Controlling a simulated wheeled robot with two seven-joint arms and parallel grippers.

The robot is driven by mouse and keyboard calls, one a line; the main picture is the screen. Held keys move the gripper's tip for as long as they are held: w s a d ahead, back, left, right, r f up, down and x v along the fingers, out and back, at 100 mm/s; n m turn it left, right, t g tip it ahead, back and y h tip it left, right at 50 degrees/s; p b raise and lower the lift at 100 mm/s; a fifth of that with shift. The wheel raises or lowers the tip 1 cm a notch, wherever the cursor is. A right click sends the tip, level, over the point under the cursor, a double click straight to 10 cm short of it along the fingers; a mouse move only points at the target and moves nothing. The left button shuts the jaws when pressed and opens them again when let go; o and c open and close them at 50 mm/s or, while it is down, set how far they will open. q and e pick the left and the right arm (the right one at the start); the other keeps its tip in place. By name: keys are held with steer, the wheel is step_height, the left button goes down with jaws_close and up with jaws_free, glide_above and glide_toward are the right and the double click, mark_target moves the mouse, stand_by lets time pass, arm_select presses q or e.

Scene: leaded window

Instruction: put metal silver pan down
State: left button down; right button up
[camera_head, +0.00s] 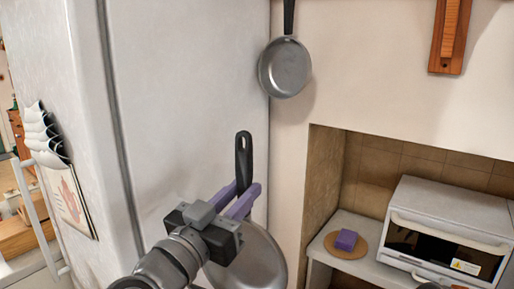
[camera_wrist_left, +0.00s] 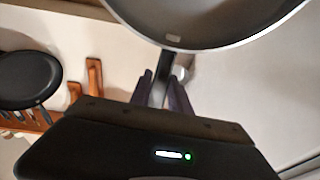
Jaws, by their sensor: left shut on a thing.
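A silver metal pan (camera_head: 258,262) with a black handle is held by my left gripper (camera_head: 244,190). The purple fingers are shut on the handle, which points up, and the pan body hangs below, partly hidden by my wrist. In the left wrist view the pan (camera_wrist_left: 205,25) fills the top of the picture, and my left gripper (camera_wrist_left: 164,82) grips its handle. A second silver pan (camera_head: 286,68) hangs on the wall by its dark handle. My right gripper is not in view.
A grey-white cabinet or fridge side (camera_head: 185,90) stands behind the arm. At right, a recessed counter (camera_head: 350,222) holds a purple sponge (camera_head: 346,240) on a wooden board and a white toaster oven (camera_head: 450,215). A dark pan (camera_wrist_left: 28,80) shows in the left wrist view.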

mark_target(233, 274)
arm_select(q)
steer(key=w+a+f+n+y, duration=0.1)
steer(key=w+f+y, duration=0.1)
steer(key=f, duration=0.6)
steer(key=w+a+f+n+t+y, duration=0.1)
steer(key=f+n+y, duration=0.1)
steer(key=f, duration=0.6)
steer(key=w+f+n+t+y, duration=0.1)
steer(key=w+f+y, duration=0.1)
steer(key=f, duration=0.6)
steer(key=shift+w+a+y, duration=0.35)
steer(key=shift+a+y, duration=0.05)
steer(key=shift+y, duration=0.3)
step_height(233, 274, down, 9)
steer(key=w+a+n+y, duration=0.1)
steer(key=w+n+y, duration=0.1)
steer(key=y, duration=0.1)
steer(key=shift+a+f+t, duration=0.15)
steer(key=shift+a+t, duration=0.1)
steer(key=shift+t, duration=0.15)
steer(key=shift+w, duration=0.15)
steer(key=w, duration=0.1)
steer(key=w+f, duration=0.2)
steer(key=w, duration=0.1)
